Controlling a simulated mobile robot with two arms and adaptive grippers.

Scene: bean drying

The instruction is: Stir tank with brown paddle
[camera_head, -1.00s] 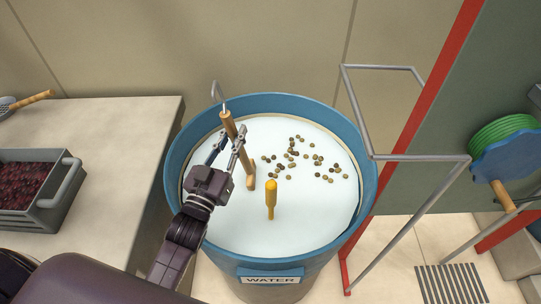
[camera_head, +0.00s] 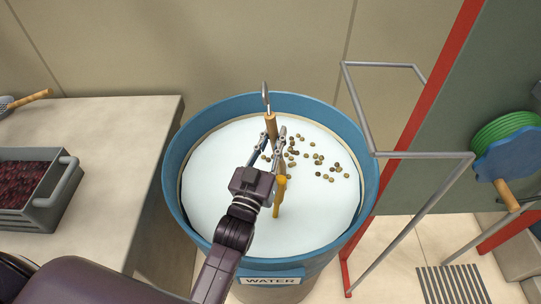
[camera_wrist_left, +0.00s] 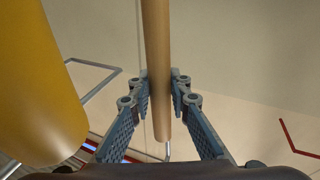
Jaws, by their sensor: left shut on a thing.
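The brown paddle (camera_head: 270,124) stands in the tank, its wooden shaft close to upright with a metal hook at its top. My left gripper (camera_head: 275,140) is shut on the shaft, a little above the white liquid. In the left wrist view the shaft (camera_wrist_left: 157,50) runs between the two fingers of the left gripper (camera_wrist_left: 161,85). The paddle's lower end is mostly hidden behind my gripper and a yellow rod. The blue tank (camera_head: 173,165), labelled WATER, holds white liquid with several brownish beans (camera_head: 319,160) at the right. My right gripper is not in view.
The yellow rod (camera_head: 281,192) stands upright in the tank just right of my gripper; it looms large in the left wrist view (camera_wrist_left: 40,85). A counter (camera_head: 125,145) with a grey crate (camera_head: 45,215) is at left. A metal rail (camera_head: 425,205) is at right.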

